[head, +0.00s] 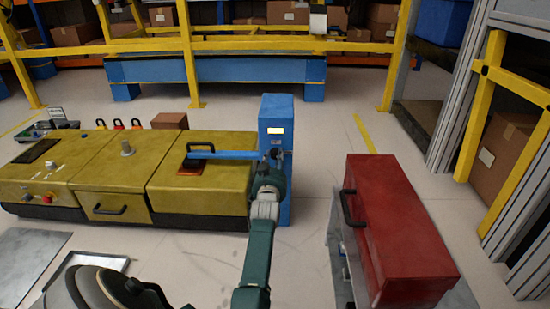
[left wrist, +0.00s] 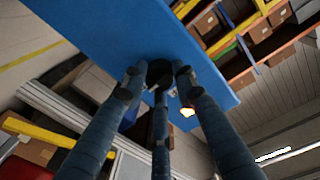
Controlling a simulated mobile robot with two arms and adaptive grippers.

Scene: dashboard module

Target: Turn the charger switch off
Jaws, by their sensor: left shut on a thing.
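The charger is a blue post (head: 277,115) with a small lit panel (head: 275,131), standing at the right end of the yellow module. My left gripper (head: 272,162) is at the charger's front face. In the left wrist view the blue charger face (left wrist: 110,30) fills the top. The three fingers of my left gripper (left wrist: 158,80) are closed around a dark knob-like switch (left wrist: 158,72) on that face. The fingers hide most of the switch, so its setting cannot be told. An orange-white light (left wrist: 187,112) glows beside one finger. My right gripper is not in view.
A blue bar (head: 228,155) joins the charger to a black and red connector (head: 193,165) on the yellow module (head: 120,165). A red box (head: 400,230) stands on the right. Yellow rails (head: 290,46) run behind. Floor is clear between charger and red box.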

